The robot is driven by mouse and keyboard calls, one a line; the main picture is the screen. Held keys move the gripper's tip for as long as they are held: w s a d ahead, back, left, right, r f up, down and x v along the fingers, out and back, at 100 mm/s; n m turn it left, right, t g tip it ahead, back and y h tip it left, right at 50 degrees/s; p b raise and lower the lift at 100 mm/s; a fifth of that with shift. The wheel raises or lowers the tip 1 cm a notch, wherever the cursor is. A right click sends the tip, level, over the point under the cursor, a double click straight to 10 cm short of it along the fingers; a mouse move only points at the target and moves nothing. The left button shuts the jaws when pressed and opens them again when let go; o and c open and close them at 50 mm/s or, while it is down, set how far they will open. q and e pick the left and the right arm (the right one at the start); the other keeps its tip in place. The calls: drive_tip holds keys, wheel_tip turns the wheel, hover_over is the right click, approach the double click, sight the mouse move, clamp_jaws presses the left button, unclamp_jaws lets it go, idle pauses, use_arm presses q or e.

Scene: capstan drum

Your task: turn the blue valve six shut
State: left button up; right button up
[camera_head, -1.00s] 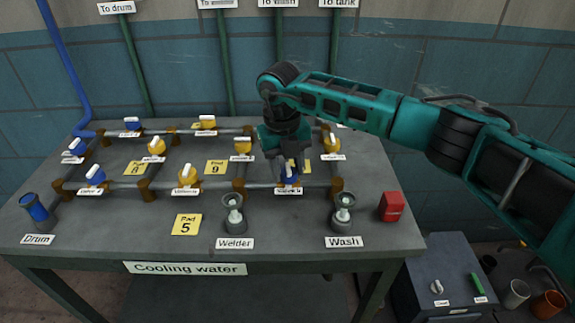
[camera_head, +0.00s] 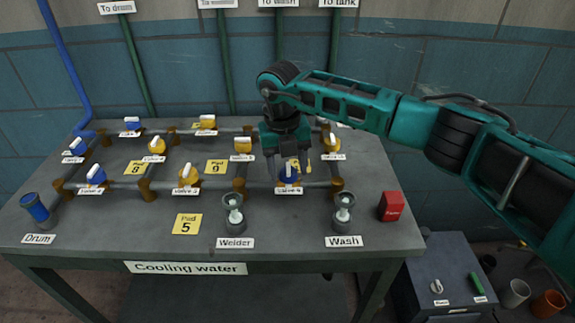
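A blue valve (camera_head: 288,174) with a pale handle sits on the front pipe run of the grey table, right of centre. The label below it is too small to read surely. My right gripper (camera_head: 289,163) points down at this valve from behind and above. Its fingers look spread, with the valve's handle showing between or just in front of them; I cannot tell whether they touch it. Other blue valves stand at the left (camera_head: 95,175), far left (camera_head: 77,146) and back left (camera_head: 132,124). My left gripper is not in view.
Yellow valves (camera_head: 187,174) and brown pipe fittings crowd around. The welder cup (camera_head: 233,213), wash cup (camera_head: 343,212) and red box (camera_head: 391,206) stand along the front right; a blue drum cup (camera_head: 35,208) stands front left. The table's front strip is mostly clear.

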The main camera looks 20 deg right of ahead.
sight(283, 172)
drive_tip(key=shift+o, duration=0.8)
drive_tip(key=shift+r, duration=0.2)
wheel_tip(283, 172, up, 12)
drive_tip(key=a, duration=0.1)
drive_tip(key=shift+r, duration=0.2)
